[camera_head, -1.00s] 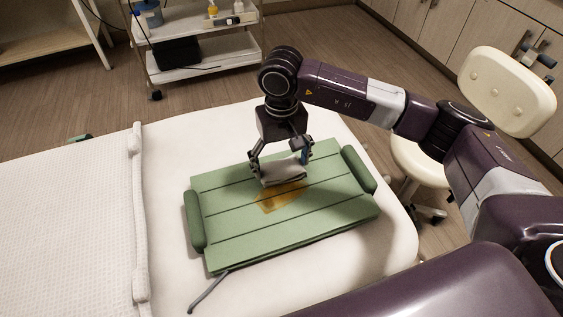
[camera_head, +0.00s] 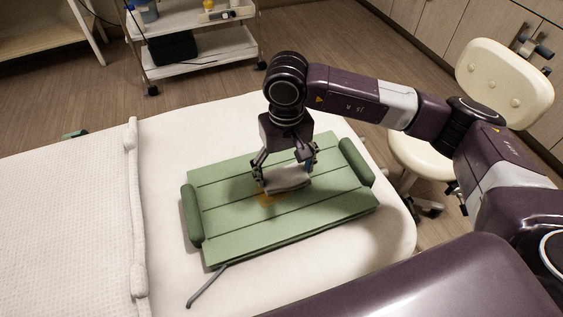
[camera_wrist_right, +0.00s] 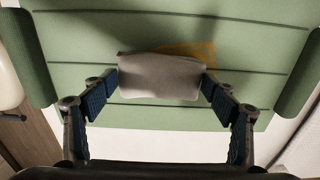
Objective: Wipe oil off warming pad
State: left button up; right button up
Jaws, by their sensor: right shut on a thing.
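The green warming pad (camera_head: 320,215) lies on the white bed, with a dark green roll at each short end. It also shows in the right wrist view (camera_wrist_right: 250,30). My right gripper (camera_head: 285,172) is above the middle of the pad, shut on a folded grey-white cloth (camera_head: 287,181). In the right wrist view the cloth (camera_wrist_right: 160,77) spans between the two blue-padded fingers. The orange-brown oil patch (camera_head: 263,197) shows just in front of the cloth, partly covered by it. In the right wrist view the oil (camera_wrist_right: 190,48) shows past the cloth's edge. My left gripper is not in view.
The white bed (camera_head: 165,190) has a folded white blanket (camera_head: 65,215) at the left. A grey cord (camera_head: 205,287) runs off the pad's front edge. A cream stool (camera_head: 505,85) stands at the right, and a white trolley (camera_head: 200,60) stands behind the bed.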

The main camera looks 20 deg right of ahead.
jog(key=shift+s, duration=0.5)
jog(key=shift+s, duration=0.1)
jog(key=shift+s+d+b, duration=0.1)
jog(key=shift+s+b, duration=0.4)
jog(key=shift+s, duration=1.95)
jog(key=shift+w, duration=0.1)
jog(key=shift+w+f+b, duration=0.15)
jog(key=shift+w+b, duration=0.65)
jog(key=shift+w, duration=0.3)
jog(key=shift+w+b, duration=0.55)
jog(key=shift+w, duration=0.85)
jog(key=shift+w, duration=0.1)
